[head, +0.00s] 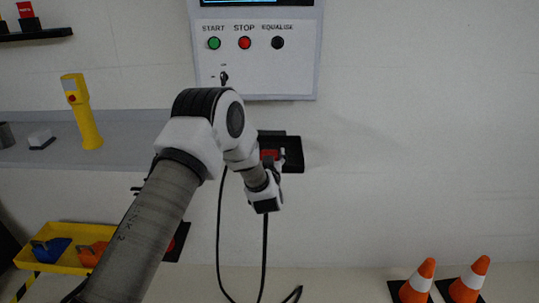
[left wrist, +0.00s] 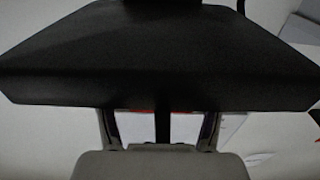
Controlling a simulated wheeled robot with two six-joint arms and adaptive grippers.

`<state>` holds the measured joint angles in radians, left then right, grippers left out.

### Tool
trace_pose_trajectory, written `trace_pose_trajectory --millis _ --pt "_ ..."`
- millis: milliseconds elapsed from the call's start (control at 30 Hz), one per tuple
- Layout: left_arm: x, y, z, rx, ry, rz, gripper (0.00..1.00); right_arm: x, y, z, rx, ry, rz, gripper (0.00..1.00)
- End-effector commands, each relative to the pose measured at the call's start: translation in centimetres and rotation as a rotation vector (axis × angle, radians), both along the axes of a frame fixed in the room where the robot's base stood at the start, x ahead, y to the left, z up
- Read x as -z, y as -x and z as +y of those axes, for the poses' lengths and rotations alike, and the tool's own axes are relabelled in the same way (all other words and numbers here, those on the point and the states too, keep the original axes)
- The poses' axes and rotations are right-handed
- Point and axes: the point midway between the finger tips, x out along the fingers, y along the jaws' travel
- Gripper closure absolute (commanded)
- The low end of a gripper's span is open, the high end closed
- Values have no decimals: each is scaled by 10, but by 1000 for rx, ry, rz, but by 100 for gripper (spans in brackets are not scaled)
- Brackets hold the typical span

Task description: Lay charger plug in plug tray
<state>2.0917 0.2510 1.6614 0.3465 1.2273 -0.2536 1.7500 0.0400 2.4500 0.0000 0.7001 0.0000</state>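My left arm comes in from the lower left in the head view. My left gripper (head: 267,197) is beside and in front of a black tray-like holder (head: 292,153) with a red patch, below the wall panel. In the left wrist view a wide black slab covers the fingertips. The visible finger parts (left wrist: 160,128) stand apart, with a narrow black stem between them. I cannot tell whether they grip anything. A black cable (head: 264,250) hangs below the gripper to the floor. I cannot make out the charger plug itself. A dark tray with red (head: 178,242) is partly hidden by my arm.
A wall panel (head: 258,70) has green, red and black buttons. A grey ledge (head: 60,152) carries a yellow handheld device (head: 84,112). A yellow bin (head: 68,263) with blue and orange items is at lower left. Two cones (head: 417,282) stand at lower right.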

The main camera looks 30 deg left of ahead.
Motion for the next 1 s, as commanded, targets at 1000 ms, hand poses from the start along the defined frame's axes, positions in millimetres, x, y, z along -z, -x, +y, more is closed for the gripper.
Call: trace_pose_trajectory --millis 1000 --pt "79 130 -88 98 77 257 20 2 0 0 0 0 0 60"
